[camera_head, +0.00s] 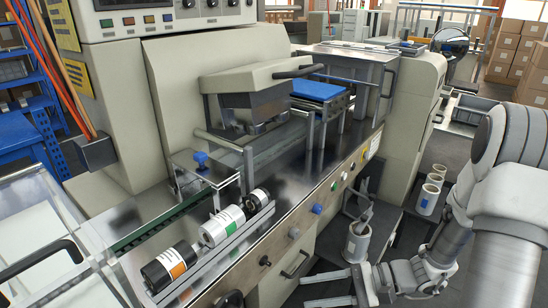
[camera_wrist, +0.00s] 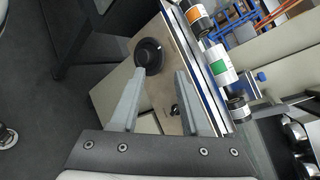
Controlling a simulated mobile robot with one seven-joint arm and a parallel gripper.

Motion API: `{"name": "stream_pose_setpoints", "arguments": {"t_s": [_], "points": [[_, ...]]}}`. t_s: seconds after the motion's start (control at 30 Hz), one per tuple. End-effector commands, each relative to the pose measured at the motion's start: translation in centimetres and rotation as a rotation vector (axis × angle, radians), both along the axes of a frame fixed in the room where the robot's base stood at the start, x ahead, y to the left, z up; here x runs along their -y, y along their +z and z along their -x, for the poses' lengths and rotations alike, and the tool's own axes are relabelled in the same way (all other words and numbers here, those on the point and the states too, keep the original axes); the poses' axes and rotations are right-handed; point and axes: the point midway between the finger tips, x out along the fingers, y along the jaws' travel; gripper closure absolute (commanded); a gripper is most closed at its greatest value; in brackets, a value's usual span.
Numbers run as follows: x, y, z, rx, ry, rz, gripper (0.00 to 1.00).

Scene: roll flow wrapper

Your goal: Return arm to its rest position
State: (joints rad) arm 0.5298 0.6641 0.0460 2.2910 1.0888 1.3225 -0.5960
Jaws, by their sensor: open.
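My gripper (camera_head: 310,291) is at the bottom of the head view, low in front of the machine, to the right of its front panel. Its two fingers are apart with nothing between them. In the wrist view my gripper (camera_wrist: 160,76) is also open and empty, with the machine's front panel and a round black knob (camera_wrist: 150,56) beyond the fingertips. My arm comes in from the right side of the head view, with its forearm bent down.
The flow wrapper (camera_head: 170,90) fills the middle. Several labelled rolls, including a green-banded one (camera_head: 222,225) and an orange-banded one (camera_head: 170,268), lie along its front edge. A pale cylinder (camera_head: 357,241) stands near my gripper. A low dark platform (camera_head: 395,215) lies behind my gripper.

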Motion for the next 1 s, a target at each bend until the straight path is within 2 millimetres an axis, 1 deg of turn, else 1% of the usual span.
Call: {"name": "stream_pose_setpoints", "arguments": {"t_s": [0.03, 0.1, 0.27, 0.47, 0.7, 0.87, 1.0], "points": [[-0.3, 1.0, 0.5, 0.024, 0.053, 0.053, 0.54], [-0.6, 2.1, 1.4, 0.047, 0.118, 0.121, 0.54], [-0.8, 4.2, 3.3, 0.109, 0.251, 0.287, 0.54], [-0.3, 6.7, 5.4, 0.206, 0.381, 0.51, 0.54], [1.0, 9.7, 7.2, 0.356, 0.48, 0.787, 0.54], [2.1, 12.0, 8.0, 0.477, 0.507, 0.968, 0.54], [3.2, 14.2, 8.4, 0.595, 0.505, 1.118, 0.54]]}}
